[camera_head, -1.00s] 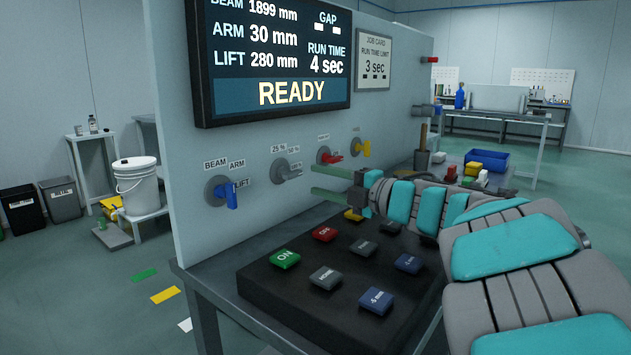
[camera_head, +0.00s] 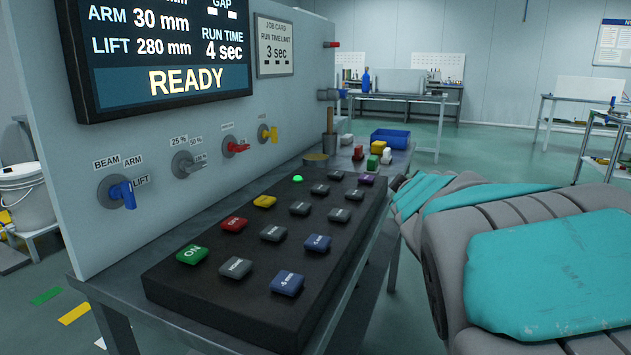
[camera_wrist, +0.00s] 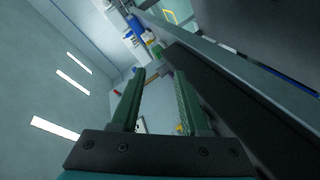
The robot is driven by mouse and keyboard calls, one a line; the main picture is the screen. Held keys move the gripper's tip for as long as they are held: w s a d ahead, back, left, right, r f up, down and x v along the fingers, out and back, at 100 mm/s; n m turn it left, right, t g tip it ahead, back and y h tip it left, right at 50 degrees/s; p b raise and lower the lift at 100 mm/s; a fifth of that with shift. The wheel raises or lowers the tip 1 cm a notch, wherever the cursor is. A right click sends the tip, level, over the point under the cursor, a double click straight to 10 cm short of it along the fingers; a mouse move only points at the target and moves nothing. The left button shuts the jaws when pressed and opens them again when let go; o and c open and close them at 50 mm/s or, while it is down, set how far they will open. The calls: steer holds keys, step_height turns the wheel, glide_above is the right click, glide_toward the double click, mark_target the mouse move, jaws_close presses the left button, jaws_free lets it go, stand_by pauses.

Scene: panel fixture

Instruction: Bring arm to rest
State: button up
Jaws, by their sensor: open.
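My arm, grey with teal pads, fills the right side of the head view, to the right of the button box (camera_head: 170,276) and apart from the knobs. My gripper is hidden in the head view, beyond the arm's far links. In the wrist view my gripper (camera_wrist: 159,75) is open, with two green fingers apart and nothing between them. The panel (camera_head: 290,100) stands upright on the left. Its screen (camera_head: 170,45) reads READY, ARM 30 mm, LIFT 280 mm, RUN TIME 4 sec.
The panel bears a blue knob (camera_head: 124,194), a grey knob (camera_head: 188,164), a red knob (camera_head: 236,146) and a yellow knob (camera_head: 267,134). A blue bin (camera_head: 390,138) and small blocks lie beyond the button box. Open floor lies between the fixture and the back tables.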

steer(key=s+d+f+m+g+h, duration=0.1)
steer(key=s+d+f+m+g, duration=0.25)
steer(key=s+f, duration=0.45)
steer(key=s+d+f+m+g+h, duration=0.1)
steer(key=s+d+f+m+g, duration=0.2)
steer(key=s+f, duration=0.55)
steer(key=s+a+f+m+g+y, duration=0.1)
steer(key=s+a+f+g, duration=0.2)
steer(key=s, duration=0.6)
steer(key=s+a+f+g+y, duration=0.1)
steer(key=s+a+f+g, duration=0.2)
steer(key=s, duration=0.6)
steer(key=s+a+f+m+g+y, duration=0.1)
steer(key=s+a+f+g, duration=0.2)
steer(key=s, duration=0.6)
steer(key=shift+a+f+m+g+y, duration=0.25)
steer(key=shift+m+g+y, duration=0.15)
steer(key=shift+g, duration=0.15)
jaws_close()
